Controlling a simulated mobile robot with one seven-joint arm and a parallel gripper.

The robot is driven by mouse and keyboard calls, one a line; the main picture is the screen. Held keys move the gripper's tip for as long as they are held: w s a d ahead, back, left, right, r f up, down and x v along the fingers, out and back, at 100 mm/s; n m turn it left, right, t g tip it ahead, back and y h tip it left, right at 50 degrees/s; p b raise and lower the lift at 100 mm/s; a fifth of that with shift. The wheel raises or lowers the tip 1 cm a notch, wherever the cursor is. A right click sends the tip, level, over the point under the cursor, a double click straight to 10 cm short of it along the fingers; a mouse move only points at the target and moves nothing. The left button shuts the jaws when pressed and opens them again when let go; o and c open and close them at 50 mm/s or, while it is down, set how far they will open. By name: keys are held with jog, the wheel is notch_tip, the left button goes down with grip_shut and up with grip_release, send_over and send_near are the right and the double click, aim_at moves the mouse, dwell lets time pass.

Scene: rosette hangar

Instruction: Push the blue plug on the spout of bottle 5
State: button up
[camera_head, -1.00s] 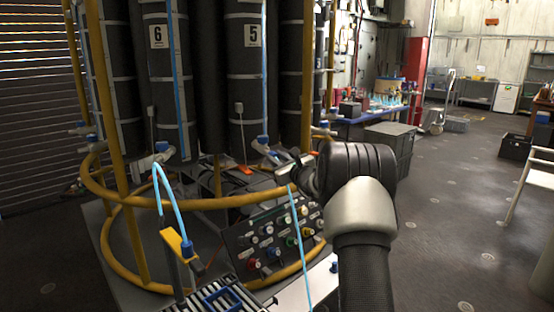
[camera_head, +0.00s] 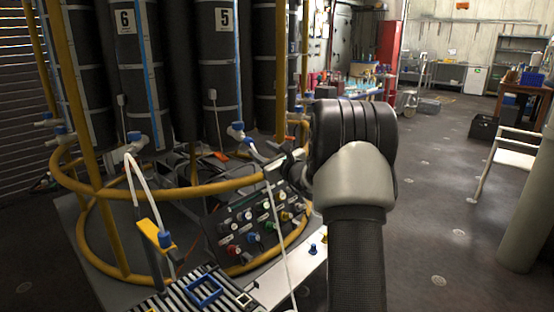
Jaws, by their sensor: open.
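Bottle 5 (camera_head: 215,70) is a tall dark cylinder with a white "5" label, in the upper middle. Its spout (camera_head: 256,153) comes out low on the right, below blue fittings (camera_head: 237,131). My gripper (camera_head: 279,166) is small in view, near the outer end of this spout; my wrist hides part of it, and I cannot tell whether it touches. A thin pale tube (camera_head: 284,240) hangs down from beside my gripper. Two small blue pieces, perhaps plugs (camera_head: 312,249), stand on the white board (camera_head: 275,287) below. I cannot make out a plug in the jaws.
A yellow ring rail (camera_head: 205,190) surrounds the bottles. A panel with coloured knobs (camera_head: 250,225) sits below the spout. Bottle 6 (camera_head: 128,65) has a pale tube running to a yellow holder (camera_head: 150,232). A blue frame (camera_head: 205,290) lies on a slatted rack.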

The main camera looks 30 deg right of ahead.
jog(key=s, duration=0.9)
jog(key=shift+s+d+p, duration=0.15)
jog(key=shift+d+p, duration=0.2)
